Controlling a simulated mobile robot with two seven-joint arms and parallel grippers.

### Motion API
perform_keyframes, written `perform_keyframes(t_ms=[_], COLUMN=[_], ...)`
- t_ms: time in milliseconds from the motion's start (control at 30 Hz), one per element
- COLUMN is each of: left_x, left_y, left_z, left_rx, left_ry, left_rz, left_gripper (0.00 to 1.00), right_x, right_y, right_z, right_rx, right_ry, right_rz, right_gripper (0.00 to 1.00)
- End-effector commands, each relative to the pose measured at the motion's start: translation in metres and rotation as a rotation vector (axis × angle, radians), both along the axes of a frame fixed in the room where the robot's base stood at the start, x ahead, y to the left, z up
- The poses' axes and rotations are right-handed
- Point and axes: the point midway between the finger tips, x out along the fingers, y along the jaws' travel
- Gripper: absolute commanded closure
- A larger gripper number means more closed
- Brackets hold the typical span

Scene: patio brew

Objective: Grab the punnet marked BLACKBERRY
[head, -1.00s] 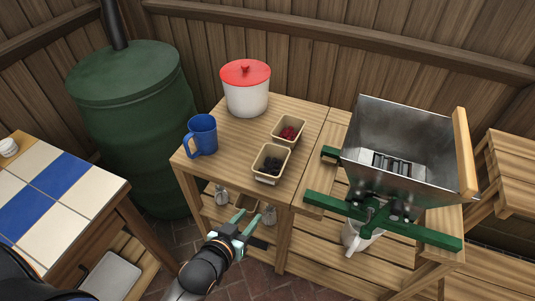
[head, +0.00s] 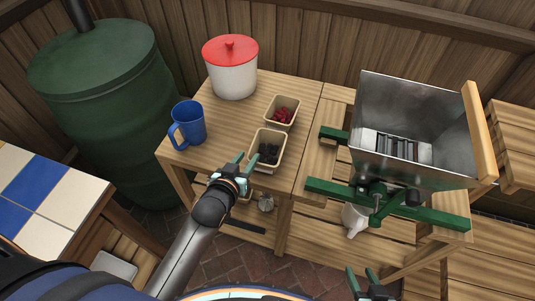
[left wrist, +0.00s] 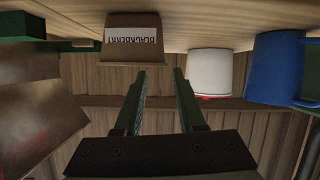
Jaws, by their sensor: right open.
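The punnet marked BLACKBERRY (head: 263,168) is a small tan box of dark berries near the front edge of the wooden table. In the left wrist view, which is upside down, its white label (left wrist: 132,40) reads BLACKBERRY. My left gripper (head: 246,159) is open and empty, just in front of the punnet and a little left of its middle. My right gripper (head: 363,273) is open at the bottom edge of the head view.
A second punnet with red berries (head: 277,124) stands just behind. A blue mug (head: 187,122) and a white pot with a red lid (head: 232,75) stand to the left. A metal hopper mill with green bars (head: 410,135) is on the right. Table between mug and punnets is clear.

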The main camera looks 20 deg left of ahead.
Motion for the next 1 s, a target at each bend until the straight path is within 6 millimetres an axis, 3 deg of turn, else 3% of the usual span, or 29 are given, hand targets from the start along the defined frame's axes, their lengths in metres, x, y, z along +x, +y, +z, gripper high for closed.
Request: perform_keyframes(t_ms=[233, 533, 833, 1000], left_x=[0.017, 0.053, 0.057, 0.057], left_y=[0.001, 0.003, 0.003, 0.003], left_z=[-0.007, -0.024, -0.026, -0.026], left_rx=[0.002, 0.001, 0.000, 0.000], left_ry=[-0.001, -0.001, 0.000, 0.000], left_rz=[-0.001, -0.001, -0.001, -0.001], left_gripper=[0.61, 0.61, 0.61, 0.78], right_x=[0.000, 0.001, 0.006, 0.006], right_y=[0.001, 0.004, 0.006, 0.006], right_z=[-0.003, -0.007, -0.001, -0.001], right_rx=[0.000, 0.002, 0.007, 0.007], right_ry=[0.004, 0.007, -0.007, -0.007], right_rz=[0.002, 0.009, 0.012, 0.012], right_gripper=[0.50, 0.50, 0.50, 0.50])
